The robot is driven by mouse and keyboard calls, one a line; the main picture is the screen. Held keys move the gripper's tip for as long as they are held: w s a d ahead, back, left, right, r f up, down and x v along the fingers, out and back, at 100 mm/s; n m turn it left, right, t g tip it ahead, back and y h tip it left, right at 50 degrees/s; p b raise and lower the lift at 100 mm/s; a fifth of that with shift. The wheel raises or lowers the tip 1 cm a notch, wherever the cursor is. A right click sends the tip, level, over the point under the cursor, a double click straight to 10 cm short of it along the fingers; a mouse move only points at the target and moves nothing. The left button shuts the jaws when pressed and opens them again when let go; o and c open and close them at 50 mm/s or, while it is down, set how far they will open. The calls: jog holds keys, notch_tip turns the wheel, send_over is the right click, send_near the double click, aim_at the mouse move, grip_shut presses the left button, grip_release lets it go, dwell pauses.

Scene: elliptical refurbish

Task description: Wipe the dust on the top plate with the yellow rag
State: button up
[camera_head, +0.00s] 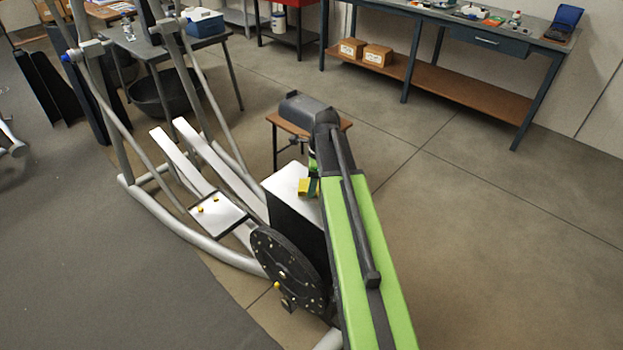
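The top plate (283,179) is the pale, flat top of the dark box-shaped housing behind the black disc of the elliptical machine. The yellow rag (303,187) shows as a small yellow patch at the plate's right side. My gripper (313,187) is at the rag, below the far end of my green and black arm. The arm covers most of the gripper and the right part of the plate. I cannot tell whether the fingers are closed on the rag or only beside it. No dust can be made out on the plate at this size.
The black disc (289,268) stands in front of the housing. Grey frame tubes and a pedal plate (217,216) with yellow bits lie left. A small wooden stool (285,125) bearing a dark grey part stands behind. A workbench (463,72) lines the back right; floor there is clear.

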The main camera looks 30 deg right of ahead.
jog(key=shift+s+d, duration=0.35)
jog(key=shift+s, duration=0.65)
jog(key=shift+s+d, duration=0.4)
jog(key=shift+s, duration=0.55)
jog(key=shift+s+d, duration=0.35)
jog(key=shift+s, duration=0.65)
jog(key=shift+s+d+f, duration=0.1)
jog(key=shift+s+d, duration=0.2)
jog(key=shift+s, duration=0.6)
jog(key=shift+s+d, duration=0.25)
jog(key=shift+s, duration=0.6)
